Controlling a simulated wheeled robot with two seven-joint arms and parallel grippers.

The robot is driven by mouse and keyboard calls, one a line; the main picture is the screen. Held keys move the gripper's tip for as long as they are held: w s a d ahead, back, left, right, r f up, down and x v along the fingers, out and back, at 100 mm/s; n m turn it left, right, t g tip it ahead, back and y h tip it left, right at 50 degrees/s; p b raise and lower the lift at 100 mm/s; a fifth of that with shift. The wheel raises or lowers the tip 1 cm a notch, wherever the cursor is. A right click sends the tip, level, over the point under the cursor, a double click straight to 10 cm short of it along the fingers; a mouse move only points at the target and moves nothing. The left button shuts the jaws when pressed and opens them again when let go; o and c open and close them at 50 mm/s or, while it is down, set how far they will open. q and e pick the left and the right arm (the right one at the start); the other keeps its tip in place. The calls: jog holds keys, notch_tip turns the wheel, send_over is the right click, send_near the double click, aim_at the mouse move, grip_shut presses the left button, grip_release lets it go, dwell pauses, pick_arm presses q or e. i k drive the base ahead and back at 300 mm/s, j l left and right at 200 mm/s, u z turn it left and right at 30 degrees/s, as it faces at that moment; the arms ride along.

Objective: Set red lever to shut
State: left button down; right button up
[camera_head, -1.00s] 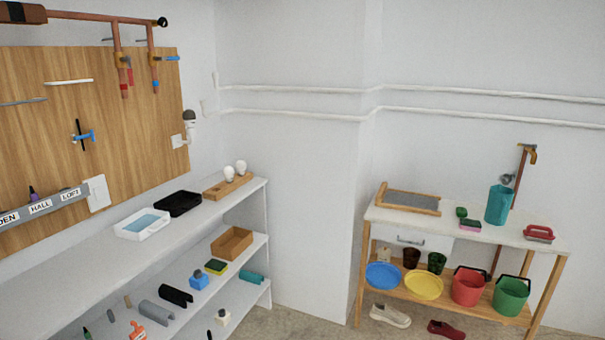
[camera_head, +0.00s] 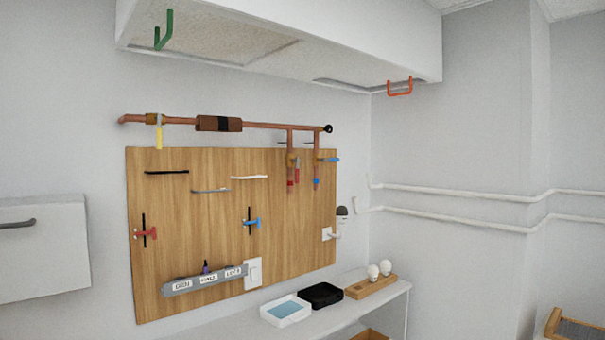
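A copper pipe (camera_head: 258,125) runs along the top of the wooden board. Two short branches drop from its right end. A red lever (camera_head: 297,171) hangs pointing down along the left branch; a blue lever (camera_head: 330,160) sticks out sideways at the right branch. Another red handle (camera_head: 146,234) sits on a dark upright slot at the board's left, with a blue one (camera_head: 252,223) on a similar slot to its right. A yellow lever (camera_head: 159,136) hangs at the pipe's left end. Neither of my grippers is in view.
The wooden board (camera_head: 215,215) carries several rods and a grey labelled rail (camera_head: 203,281). Overhead hatches have a green handle (camera_head: 163,32) and an orange-red handle (camera_head: 400,88). A white shelf (camera_head: 340,312) below holds trays and bulbs. A white cabinet (camera_head: 45,262) is at left.

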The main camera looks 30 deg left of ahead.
aim_at(297, 160)
jog(key=i+u, duration=0.4)
jog(key=i+l+u, duration=0.2)
jog(key=i+u, duration=0.2)
jog(key=i+l+u, duration=0.25)
jog(key=u, duration=0.15)
jog(key=i, duration=0.1)
